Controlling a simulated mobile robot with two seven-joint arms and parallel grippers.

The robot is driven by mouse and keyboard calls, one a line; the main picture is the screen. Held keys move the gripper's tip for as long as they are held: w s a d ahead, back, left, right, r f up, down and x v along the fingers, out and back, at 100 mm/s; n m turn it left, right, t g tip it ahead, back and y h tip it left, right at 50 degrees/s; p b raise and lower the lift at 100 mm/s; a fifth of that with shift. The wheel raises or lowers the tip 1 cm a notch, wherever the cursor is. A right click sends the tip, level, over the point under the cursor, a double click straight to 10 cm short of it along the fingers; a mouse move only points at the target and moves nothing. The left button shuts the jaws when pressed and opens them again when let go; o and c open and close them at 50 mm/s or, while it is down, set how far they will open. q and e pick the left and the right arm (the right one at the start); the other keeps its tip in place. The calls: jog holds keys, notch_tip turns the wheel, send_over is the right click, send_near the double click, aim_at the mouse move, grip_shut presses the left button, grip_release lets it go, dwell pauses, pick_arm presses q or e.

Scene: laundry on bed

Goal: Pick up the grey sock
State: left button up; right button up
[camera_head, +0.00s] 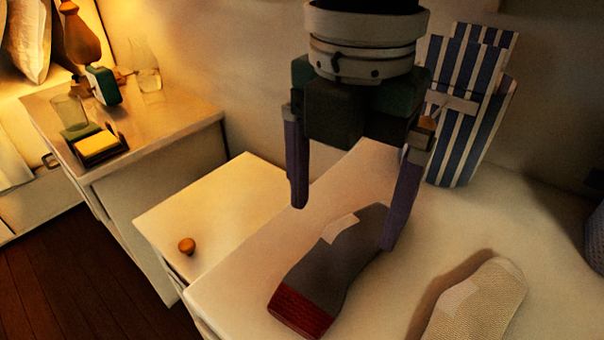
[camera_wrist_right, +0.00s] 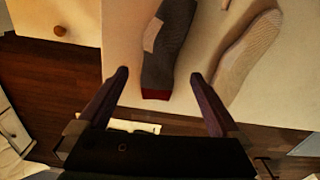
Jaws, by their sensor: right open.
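The grey sock (camera_head: 344,248) lies flat on the pale top surface, with a dark red end and a light patch. It also shows in the right wrist view (camera_wrist_right: 176,40), between and beyond the fingertips. My right gripper (camera_head: 345,225) is open above the sock, with its fingers pointing down and spread to either side of it. Its right finger overlaps the sock's edge in the head view; I cannot tell whether they touch. My left gripper is not in view.
A cream sock (camera_head: 474,305) lies to the right of the grey one. A blue-and-white striped item (camera_head: 468,105) stands at the back. An open drawer or lower box with a wooden knob (camera_head: 187,246) is at left. A side cabinet (camera_head: 160,165) holds a glass and small items.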

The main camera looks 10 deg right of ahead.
aim_at(343, 248)
jog(key=f, duration=0.2)
jog(key=f+b, duration=0.1)
jog(key=f, duration=0.1)
jog(key=d+f, duration=0.1)
jog(key=f, duration=0.1)
jog(key=shift+w, duration=0.25)
jog(key=shift+c, duration=0.2)
jog(key=c, duration=1)
jog(key=shift+r, duration=0.1)
